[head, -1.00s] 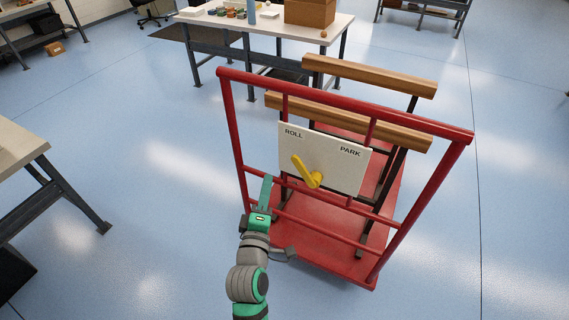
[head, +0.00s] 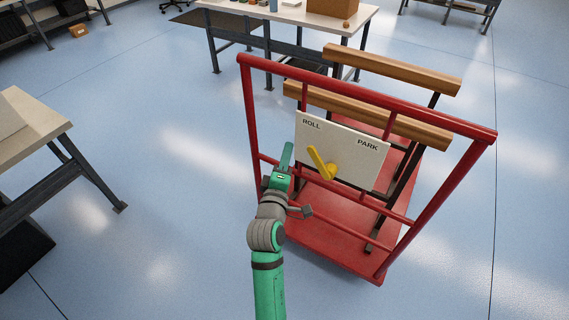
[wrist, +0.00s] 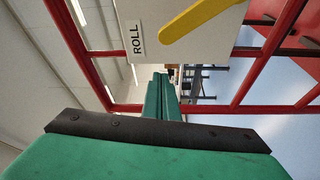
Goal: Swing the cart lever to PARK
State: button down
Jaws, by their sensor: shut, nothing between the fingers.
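The yellow lever (head: 321,163) is on a white panel (head: 352,159) fixed to the red cart's frame. Its pivot is at the panel's lower middle and its arm points up and left, toward the word ROLL; PARK is at the panel's upper right. In the wrist view the lever (wrist: 200,18) shows at the top, beside ROLL, partly cut off by the frame edge. My gripper (head: 287,156) is shut and empty, just left of the panel and apart from the lever. In the wrist view my gripper's fingers (wrist: 162,98) lie together below the panel's edge.
The red cart (head: 325,226) has upright rails around the panel and wooden beams (head: 395,70) behind it. A workbench (head: 290,14) stands beyond the cart, and another table (head: 30,125) is at the left. The blue floor between the left table and cart is clear.

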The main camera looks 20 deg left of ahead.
aim_at(322, 161)
jog(key=shift+w+d+f, duration=0.1)
jog(key=shift+w+d, duration=0.15)
jog(key=shift+d, duration=0.35)
jog(key=shift+w+d+f, duration=0.1)
jog(key=shift+w+d, duration=0.2)
jog(key=shift+d, duration=0.25)
jog(key=shift+w+d+f, duration=0.1)
jog(key=shift+w+d, duration=0.15)
jog(key=shift+d, duration=0.35)
jog(key=shift+d+r, duration=0.1)
jog(key=shift+d, duration=0.05)
